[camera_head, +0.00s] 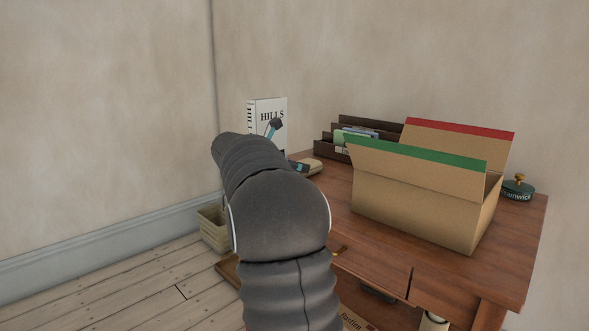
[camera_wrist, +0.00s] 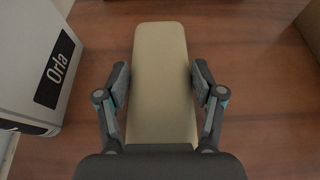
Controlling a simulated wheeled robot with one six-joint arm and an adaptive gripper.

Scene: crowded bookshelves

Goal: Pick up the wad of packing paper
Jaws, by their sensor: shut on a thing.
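The thing I take to be the wad of packing paper (camera_wrist: 163,65) is a smooth, pale tan, oblong piece with rounded corners in the wrist view. My gripper (camera_wrist: 161,85) is shut on it, one finger on its left side and one on its right. Its near end is hidden by my gripper. In the head view a small tan part of it (camera_head: 313,165) shows beside my gripper (camera_head: 288,148), over the far left of the table. I cannot tell whether it touches the tabletop.
A white book marked HILLS (camera_head: 265,108) stands upright behind my gripper. An open cardboard box (camera_head: 410,195) is on the wooden table (camera_head: 340,183), with a dark file rack (camera_head: 370,123) behind it. A pale case marked Orla (camera_wrist: 40,60) stands close left. A wastebasket (camera_head: 212,230) is on the floor.

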